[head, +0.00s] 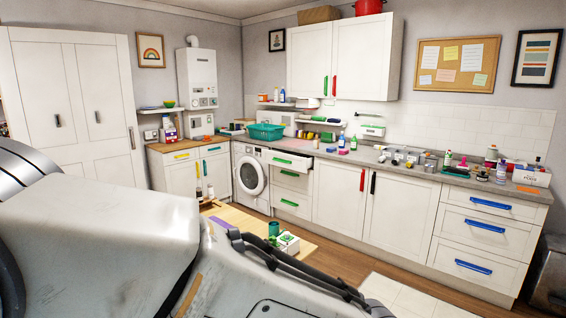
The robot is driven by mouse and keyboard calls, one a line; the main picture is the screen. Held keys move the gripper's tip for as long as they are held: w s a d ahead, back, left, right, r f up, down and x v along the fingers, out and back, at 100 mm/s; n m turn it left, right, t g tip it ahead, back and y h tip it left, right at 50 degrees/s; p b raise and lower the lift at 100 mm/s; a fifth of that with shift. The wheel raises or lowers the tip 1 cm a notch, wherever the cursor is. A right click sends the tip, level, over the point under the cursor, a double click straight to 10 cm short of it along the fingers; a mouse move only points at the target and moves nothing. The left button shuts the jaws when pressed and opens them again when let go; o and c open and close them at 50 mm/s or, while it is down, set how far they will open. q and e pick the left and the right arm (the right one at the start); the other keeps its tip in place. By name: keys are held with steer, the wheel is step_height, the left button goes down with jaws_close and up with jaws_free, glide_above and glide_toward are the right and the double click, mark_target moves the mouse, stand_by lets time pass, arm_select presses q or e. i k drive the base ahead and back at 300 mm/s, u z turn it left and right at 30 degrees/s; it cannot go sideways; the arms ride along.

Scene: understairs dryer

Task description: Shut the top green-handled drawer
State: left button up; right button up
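The top green-handled drawer (298,170) is in the counter run in the middle of the head view, just right of the washing machine. Its white front stands out past the drawers below, so it is partly open. Its green handle (282,161) faces the room. Two more green-handled drawer fronts (291,185) sit below it and look flush. Neither gripper is in view. A large white link of my own arm fills the lower left foreground, well apart from the drawer in the picture.
A washing machine (250,178) stands left of the drawers, and a teal basket (266,132) sits on the counter above. A low wooden table (244,221) with a white-and-green box (287,244) stands on the floor before them.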

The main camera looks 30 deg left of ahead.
mark_target(289, 160)
steer(key=z, duration=0.05)
steer(key=k, duration=0.85)
steer(key=u, duration=0.25)
steer(key=i, duration=6.25)
steer(key=u, duration=2.35)
steer(key=i, duration=1.3)
steer(key=z, duration=0.05)
